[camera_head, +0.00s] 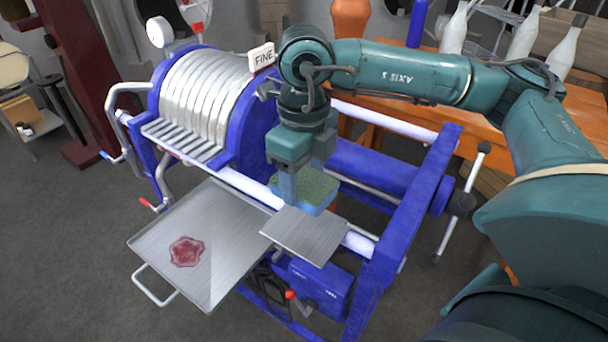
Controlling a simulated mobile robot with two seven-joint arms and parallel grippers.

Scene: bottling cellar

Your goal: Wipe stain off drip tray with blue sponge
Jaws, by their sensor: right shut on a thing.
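The drip tray (222,212) is a flat grey metal tray with a low rim and a wire handle at its front left. A dark red stain (187,251) lies on its lower left part. My right gripper (303,180) points down and is shut on the blue sponge (318,190), which has a green upper face. The gripper and sponge are to the right of the tray, behind a small metal plate, well away from the stain. The fingers hide part of the sponge. My left gripper is out of view.
A blue-framed filter press (205,95) with a "FINE" sign (263,56) stands behind the tray. The small metal plate (305,236) sits right of the tray. White bottles (524,36) and an orange table (485,118) are at the back right. Space above the tray looks clear.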

